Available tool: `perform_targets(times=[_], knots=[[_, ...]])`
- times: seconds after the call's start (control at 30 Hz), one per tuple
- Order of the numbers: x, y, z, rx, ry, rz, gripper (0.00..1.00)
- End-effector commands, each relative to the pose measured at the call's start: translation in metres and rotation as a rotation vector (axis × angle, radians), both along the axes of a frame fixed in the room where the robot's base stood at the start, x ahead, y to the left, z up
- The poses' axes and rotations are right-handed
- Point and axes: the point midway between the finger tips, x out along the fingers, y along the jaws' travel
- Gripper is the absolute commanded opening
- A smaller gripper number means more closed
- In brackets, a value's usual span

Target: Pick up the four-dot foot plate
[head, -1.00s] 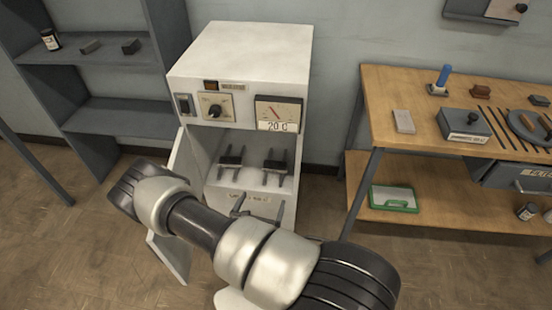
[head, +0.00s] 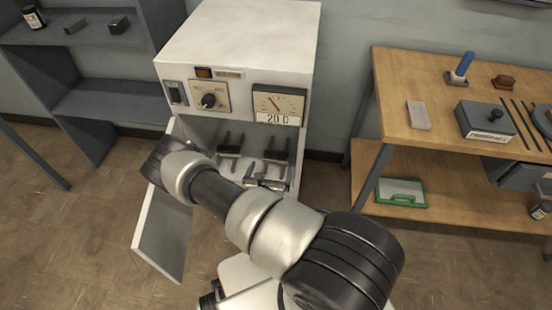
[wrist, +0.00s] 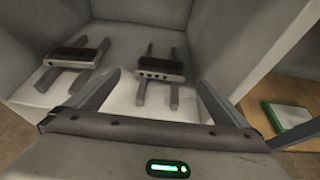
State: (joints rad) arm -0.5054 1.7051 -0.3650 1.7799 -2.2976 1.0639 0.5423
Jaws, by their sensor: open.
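I cannot tell the remaining distance. A similar plate (wrist: 76,57) rests on prongs to the left; its dots are unclear.
The white cabinet (head: 240,40) has a dial, a gauge and side walls close around my gripper. Its door (head: 163,240) hangs open at left. A wooden bench (head: 390,95) stands right, with a green-framed tray (head: 401,193) on its lower shelf. Grey shelves (head: 110,103) stand left.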

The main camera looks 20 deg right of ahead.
Motion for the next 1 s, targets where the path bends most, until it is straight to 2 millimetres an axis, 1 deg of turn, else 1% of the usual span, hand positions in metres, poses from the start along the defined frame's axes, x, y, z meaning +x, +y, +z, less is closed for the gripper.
perform_targets(times=[0.03,0.13,0.2,0.37,0.53,0.7,0.8,1.0], knots=[[0.008,-0.006,-0.006,0.000,-0.002,-0.002,1.00],[0.020,-0.014,-0.012,0.000,-0.001,-0.001,1.00],[0.026,-0.018,-0.014,-0.001,-0.001,-0.001,1.00],[0.032,-0.023,-0.018,-0.001,0.001,-0.001,1.00],[0.048,-0.036,-0.032,0.000,-0.001,-0.001,1.00],[0.064,-0.047,-0.038,-0.001,-0.002,-0.001,1.00],[0.067,-0.050,-0.039,0.000,-0.001,-0.002,1.00],[0.067,-0.050,-0.038,-0.001,-0.001,-0.001,1.00]])
